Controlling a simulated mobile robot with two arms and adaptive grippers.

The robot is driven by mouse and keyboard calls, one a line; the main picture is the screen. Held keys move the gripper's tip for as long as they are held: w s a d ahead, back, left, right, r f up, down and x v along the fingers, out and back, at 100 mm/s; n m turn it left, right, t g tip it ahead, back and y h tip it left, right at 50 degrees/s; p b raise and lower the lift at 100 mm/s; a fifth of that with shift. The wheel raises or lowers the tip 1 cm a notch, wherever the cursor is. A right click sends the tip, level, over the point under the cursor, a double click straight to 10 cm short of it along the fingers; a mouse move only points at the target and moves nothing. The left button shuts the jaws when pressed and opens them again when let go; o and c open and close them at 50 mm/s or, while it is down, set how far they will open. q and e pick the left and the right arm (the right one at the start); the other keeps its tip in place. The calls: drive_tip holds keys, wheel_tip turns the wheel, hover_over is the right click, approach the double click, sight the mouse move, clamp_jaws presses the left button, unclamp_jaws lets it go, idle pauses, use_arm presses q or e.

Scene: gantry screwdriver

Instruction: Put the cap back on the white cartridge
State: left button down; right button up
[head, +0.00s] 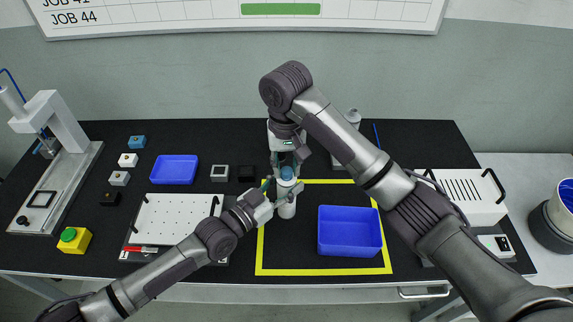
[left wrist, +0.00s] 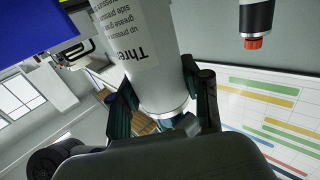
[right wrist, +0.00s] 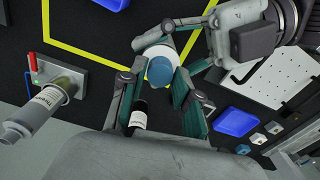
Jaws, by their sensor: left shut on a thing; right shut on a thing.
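The white cartridge (head: 287,208) is upright above the dark table near the yellow outline's back left corner. My left gripper (head: 284,191) is shut around its upper body. In the left wrist view the printed cartridge (left wrist: 150,65) lies between the fingers. My right gripper (head: 288,165) comes from above and is shut on the blue cap (head: 287,173). In the right wrist view the cap (right wrist: 161,72) sits between the fingertips, over the cartridge's top (right wrist: 157,52). I cannot tell whether cap and cartridge touch, or whether the cap is seated.
A blue bin (head: 350,232) stands inside the yellow outline (head: 262,245). A white perforated plate (head: 165,220) lies left of it. A smaller blue tray (head: 174,170) sits at left.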

drive_tip(key=m, duration=2.2)
drive_tip(key=o, duration=0.8)
drive_tip(key=shift+c, duration=0.2)
wheel_tip(320, 180, up, 12)
